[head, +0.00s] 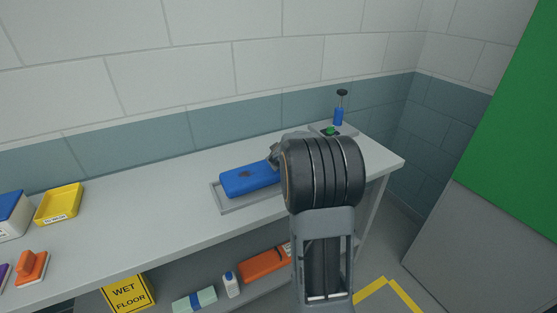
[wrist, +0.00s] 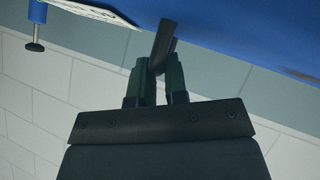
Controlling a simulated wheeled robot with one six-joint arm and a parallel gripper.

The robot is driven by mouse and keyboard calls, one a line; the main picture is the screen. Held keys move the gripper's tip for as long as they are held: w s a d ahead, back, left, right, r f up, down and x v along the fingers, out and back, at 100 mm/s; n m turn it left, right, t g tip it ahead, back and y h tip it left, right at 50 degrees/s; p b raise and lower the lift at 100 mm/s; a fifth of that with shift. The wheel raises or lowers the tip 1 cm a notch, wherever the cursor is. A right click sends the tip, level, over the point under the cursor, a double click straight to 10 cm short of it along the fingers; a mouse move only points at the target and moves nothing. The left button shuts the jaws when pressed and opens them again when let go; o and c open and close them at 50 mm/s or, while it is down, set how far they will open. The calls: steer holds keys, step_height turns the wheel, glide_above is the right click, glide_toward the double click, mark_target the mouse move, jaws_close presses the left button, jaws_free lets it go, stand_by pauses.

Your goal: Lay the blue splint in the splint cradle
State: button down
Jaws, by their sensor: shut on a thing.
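The blue splint (head: 246,181) is a long blue block with a dark mark on top, in the middle of the bench. It lies in or just above the splint cradle, a shallow grey tray (head: 216,202) whose left and front rims show; I cannot tell whether it touches the floor of the tray. My gripper (head: 274,155) is at the splint's right end, mostly hidden behind my arm. In the wrist view my gripper (wrist: 160,72) is shut on a dark bar-like part at the blue splint (wrist: 235,22). The cradle's right end is hidden.
A small grey plate at the back right holds a blue post with a black knob (head: 338,115) and a green piece (head: 330,131). A yellow tray (head: 59,204) and an orange block (head: 31,267) stand left. Bare bench lies between. Lower shelf holds an orange case (head: 263,264).

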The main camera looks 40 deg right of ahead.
steer(key=shift+f+b, duration=1.35)
steer(key=shift+b, duration=0.15)
stand_by(0.4)
steer(key=c, duration=1.1)
jaws_free()
steer(key=p+v, duration=0.5)
steer(key=v, duration=0.7)
steer(key=s+a+g+y, duration=0.1)
steer(key=s+a, duration=0.4)
steer(key=a, duration=0.2)
steer(key=s+a+r+g+y, duration=0.1)
steer(key=s+a+g+y, duration=0.1)
steer(key=s+a, duration=0.4)
steer(key=s+a+r+g+y+p, duration=0.1)
steer(key=s+a+g+y, duration=0.1)
steer(key=s+a, duration=0.3)
steer(key=shift+s+a, duration=0.2)
steer(key=shift+a, duration=1.8)
